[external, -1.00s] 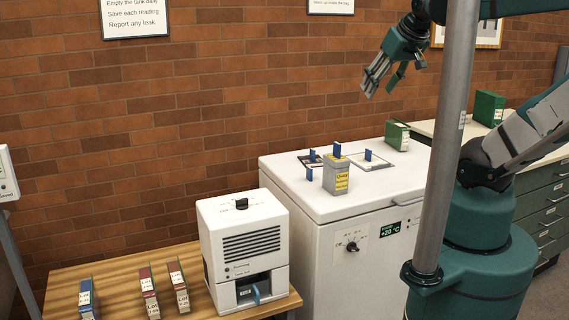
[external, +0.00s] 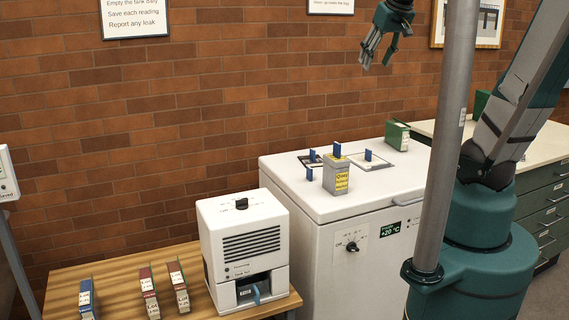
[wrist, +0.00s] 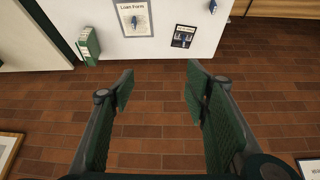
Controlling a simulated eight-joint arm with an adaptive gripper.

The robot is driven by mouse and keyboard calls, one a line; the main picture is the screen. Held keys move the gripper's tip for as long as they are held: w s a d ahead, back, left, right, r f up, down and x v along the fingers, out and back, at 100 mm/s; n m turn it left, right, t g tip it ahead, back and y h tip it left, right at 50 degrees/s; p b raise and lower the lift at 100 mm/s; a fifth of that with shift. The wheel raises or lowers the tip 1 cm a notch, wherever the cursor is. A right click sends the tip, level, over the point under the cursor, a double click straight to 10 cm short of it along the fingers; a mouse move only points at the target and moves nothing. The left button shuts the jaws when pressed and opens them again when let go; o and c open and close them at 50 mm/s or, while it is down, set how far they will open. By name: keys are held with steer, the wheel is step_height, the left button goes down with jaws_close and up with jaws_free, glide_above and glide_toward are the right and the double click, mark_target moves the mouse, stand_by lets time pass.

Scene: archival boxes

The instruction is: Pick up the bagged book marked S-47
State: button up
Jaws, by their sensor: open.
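My gripper (external: 377,60) is open and empty, high in front of the brick wall above the white freezer. Its two fingers stand apart in the wrist view (wrist: 160,80), with only wall between them. A green book (external: 398,135) stands on the freezer lid at the back right; it also shows at the upper left of the wrist view (wrist: 88,46). A blue book (external: 87,298) and two red books, one left (external: 149,293) and one right (external: 179,287), stand on the wooden table. Another green book (external: 482,101) is partly hidden behind my arm. I cannot read S-47 on any book.
The white freezer (external: 320,230) carries a grey box with a yellow label (external: 343,178), several blue-handled pieces and a sheet headed Loan Form (wrist: 127,7). A white machine (external: 243,250) stands on the wooden table. A grey pole (external: 452,120) crosses in front of my arm.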

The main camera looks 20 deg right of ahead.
steer(key=w+d+r, duration=0.1)
steer(key=w+d, duration=0.6)
steer(key=m+g+p, duration=0.1)
steer(key=g, duration=0.1)
glide_above(399, 124)
steer(key=s, duration=0.2)
step_height(399, 124, down, 8)
steer(key=f, duration=1.7)
steer(key=a+f, duration=0.1)
steer(key=f, duration=0.7)
steer(key=shift+w+f, duration=0.15)
steer(key=shift+w, duration=0.05)
steer(key=shift+f, duration=0.1)
steer(key=shift+x, duration=1.2)
steer(key=shift+d, duration=0.1)
steer(key=shift+d+x, duration=0.15)
steer(key=shift+x, duration=1.15)
steer(key=shift+d+x, duration=0.1)
steer(key=shift+x, duration=1.2)
